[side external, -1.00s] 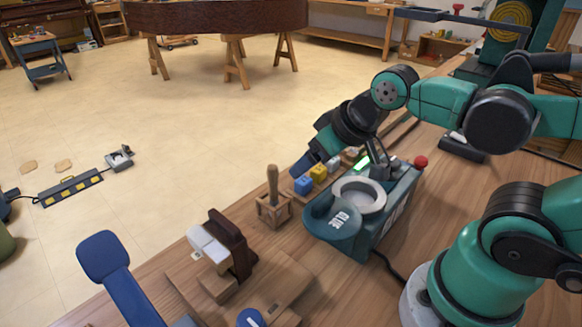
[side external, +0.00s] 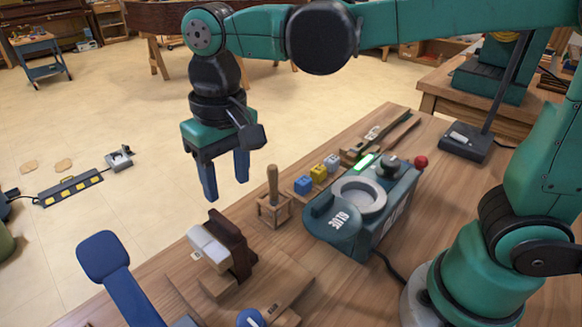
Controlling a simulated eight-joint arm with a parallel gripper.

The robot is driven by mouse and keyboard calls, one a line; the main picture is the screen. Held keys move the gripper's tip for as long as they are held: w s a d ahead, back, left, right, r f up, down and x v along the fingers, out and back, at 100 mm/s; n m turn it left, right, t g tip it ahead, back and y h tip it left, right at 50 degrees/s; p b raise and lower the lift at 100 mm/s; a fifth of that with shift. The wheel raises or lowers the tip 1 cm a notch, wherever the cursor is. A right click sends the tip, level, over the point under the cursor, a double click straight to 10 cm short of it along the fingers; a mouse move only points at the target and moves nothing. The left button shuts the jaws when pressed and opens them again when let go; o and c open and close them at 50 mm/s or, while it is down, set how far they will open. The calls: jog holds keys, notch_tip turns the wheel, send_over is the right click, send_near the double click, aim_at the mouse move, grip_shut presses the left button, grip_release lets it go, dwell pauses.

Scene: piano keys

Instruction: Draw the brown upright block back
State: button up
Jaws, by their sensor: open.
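The brown upright block (side external: 236,247) stands on a wooden fixture on the workbench, at the lower middle of the side external view. Its right face and top show, and it rests beside white key blocks (side external: 208,246) on its left. My gripper (side external: 226,192) hangs above and slightly left of the brown block, with its two blue fingers pointing down. The fingers are apart with nothing between them. A clear gap shows between the fingertips and the block.
A wooden holder with an upright handle (side external: 273,203) stands just right of the gripper. A blue clamp-like bar (side external: 112,270) lies at the lower left.

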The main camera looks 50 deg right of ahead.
aim_at(223, 220)
jog(key=shift+a+f+g, duration=0.2)
jog(key=shift+a+g, duration=0.1)
jog(key=shift+a, duration=0.55)
jog(key=shift+f, duration=2.7)
grip_shut()
